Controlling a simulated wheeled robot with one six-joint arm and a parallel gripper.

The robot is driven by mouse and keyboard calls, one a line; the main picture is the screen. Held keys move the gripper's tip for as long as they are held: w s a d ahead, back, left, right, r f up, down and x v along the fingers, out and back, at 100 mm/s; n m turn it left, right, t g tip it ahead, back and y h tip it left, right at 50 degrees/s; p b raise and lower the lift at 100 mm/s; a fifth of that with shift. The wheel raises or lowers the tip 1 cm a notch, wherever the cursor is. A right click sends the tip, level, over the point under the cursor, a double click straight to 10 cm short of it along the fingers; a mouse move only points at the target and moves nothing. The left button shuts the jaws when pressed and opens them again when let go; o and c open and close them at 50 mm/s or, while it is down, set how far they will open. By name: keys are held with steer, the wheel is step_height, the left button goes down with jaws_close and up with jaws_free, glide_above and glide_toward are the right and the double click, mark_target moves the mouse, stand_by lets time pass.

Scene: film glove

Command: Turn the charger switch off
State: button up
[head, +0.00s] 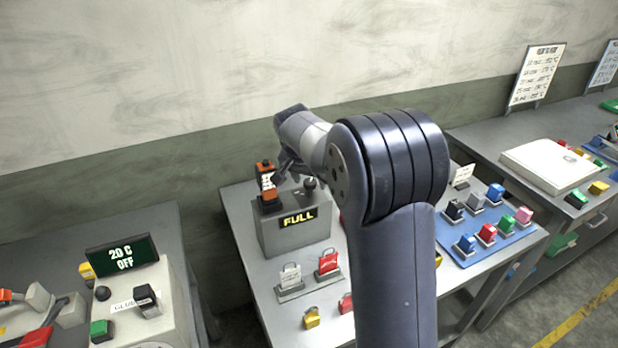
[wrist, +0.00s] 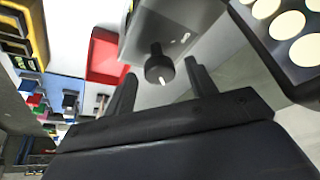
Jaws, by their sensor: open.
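The charger is a grey box (head: 285,232) with a lit FULL display (head: 298,217), on the middle table in the head view. An orange and black device (head: 267,186) stands on its left. A black knob (head: 309,184), apparently the charger switch, stands on its right. In the wrist view a black knob (wrist: 158,66) with a white mark shows on a grey face (wrist: 175,25). My gripper (head: 286,174) is over the charger, close to the knob. In the wrist view its open fingers (wrist: 163,76) are either side of the knob, apparently empty. Contact and switch setting are unclear.
Padlock-like blocks, white (head: 290,278) and red (head: 328,264), stand in front of the charger. A blue board (head: 475,262) with coloured blocks lies right. A left console (head: 145,318) reads 20 C OFF. My arm hides part of the middle table.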

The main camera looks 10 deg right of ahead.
steer(key=shift+c, duration=0.5)
steer(key=c, duration=0.9)
steer(key=shift+n, duration=0.4)
steer(key=n, duration=0.1)
steer(key=n+y, duration=0.1)
steer(key=n, duration=0.1)
steer(key=shift+s+d+n+t+y+b, duration=0.1)
steer(key=shift+d+n+t+y+b, duration=0.1)
steer(key=shift+n+t+y+b, duration=0.1)
steer(key=n+y, duration=0.1)
steer(key=n, duration=0.3)
steer(key=shift+d+n+y, duration=0.15)
steer(key=shift+n+y, duration=0.15)
steer(key=shift+y, duration=0.1)
steer(key=n+y, duration=0.1)
steer(key=n, duration=0.1)
steer(key=n+b, duration=0.1)
steer(key=n, duration=0.1)
steer(key=shift+d+n+y, duration=0.15)
steer(key=shift+n+y, duration=0.15)
steer(key=shift+y, duration=0.1)
steer(key=shift+w+n+g+y, duration=0.1)
steer(key=shift+n+g+y, duration=0.3)
steer(key=shift+n, duration=0.7)
steer(key=shift+w+n+g+y, duration=0.15)
steer(key=shift+n+g, duration=0.35)
steer(key=shift+n, duration=0.6)
